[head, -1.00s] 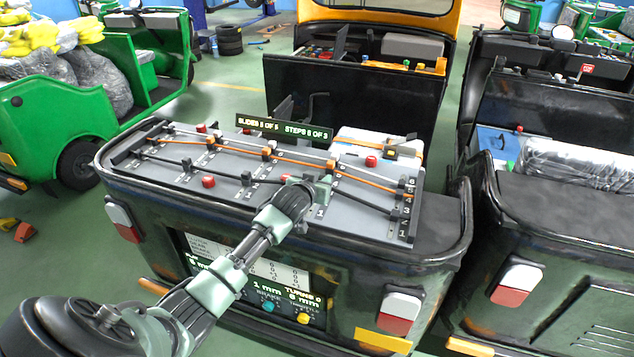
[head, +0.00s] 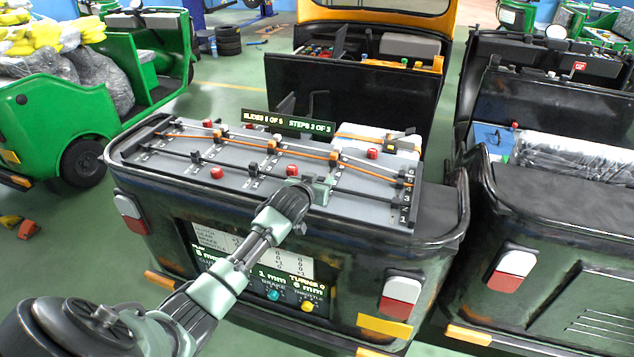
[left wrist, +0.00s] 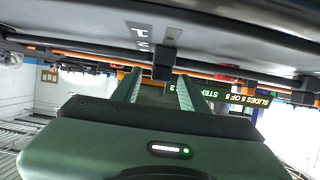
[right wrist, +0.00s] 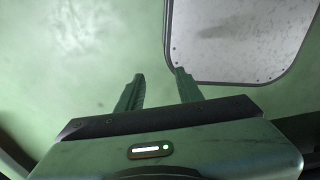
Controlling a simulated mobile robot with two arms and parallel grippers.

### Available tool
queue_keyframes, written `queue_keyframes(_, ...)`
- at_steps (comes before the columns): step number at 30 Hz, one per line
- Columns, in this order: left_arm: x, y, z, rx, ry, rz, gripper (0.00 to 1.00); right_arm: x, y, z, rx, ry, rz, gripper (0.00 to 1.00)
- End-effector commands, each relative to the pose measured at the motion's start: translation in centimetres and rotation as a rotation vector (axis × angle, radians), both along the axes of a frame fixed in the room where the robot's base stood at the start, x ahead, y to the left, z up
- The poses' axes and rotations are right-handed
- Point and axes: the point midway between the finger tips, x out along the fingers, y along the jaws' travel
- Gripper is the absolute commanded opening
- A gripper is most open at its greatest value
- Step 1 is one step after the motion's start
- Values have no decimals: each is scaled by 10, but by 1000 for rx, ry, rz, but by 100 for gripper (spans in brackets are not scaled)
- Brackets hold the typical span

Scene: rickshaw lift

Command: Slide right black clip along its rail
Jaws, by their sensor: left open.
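A grey panel (head: 230,186) on the dark rear of a rickshaw carries thin rails with clips. Two black clips, a left one (head: 196,157) and a middle one (head: 251,170), show on the near dark rail. My left gripper (head: 318,188) is over that rail, right of them, and hides the rail there. In the left wrist view a dark clip (left wrist: 162,72) sits between the spread fingertips of my left gripper (left wrist: 160,85); I cannot tell whether they touch it. My right gripper (right wrist: 158,85) is open and empty, outside the head view.
Red knobs (head: 216,173) stand up from the panel near the rails. An orange cable (head: 290,149) with clips runs behind the near rail. A sign (head: 300,124) and a white box (head: 365,142) stand along the far edge. Another rickshaw (head: 540,220) is close on the right.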

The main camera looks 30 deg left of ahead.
Motion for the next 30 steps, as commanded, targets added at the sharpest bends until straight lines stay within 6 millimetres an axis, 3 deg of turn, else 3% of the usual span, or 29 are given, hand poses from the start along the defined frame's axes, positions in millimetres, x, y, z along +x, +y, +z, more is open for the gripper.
queue_keyframes(4, -14, -3, 4, 0, -2, 0, 44, -6, 0, -4, -1, 9, 0, 36)
queue_keyframes(15, -61, -14, 26, 2, -4, 0, 44, 15, 0, -13, 1, -22, 0, 36)
queue_keyframes(30, -70, -16, 31, 2, -3, 1, 44, 10, -4, -14, -4, -16, 1, 36)
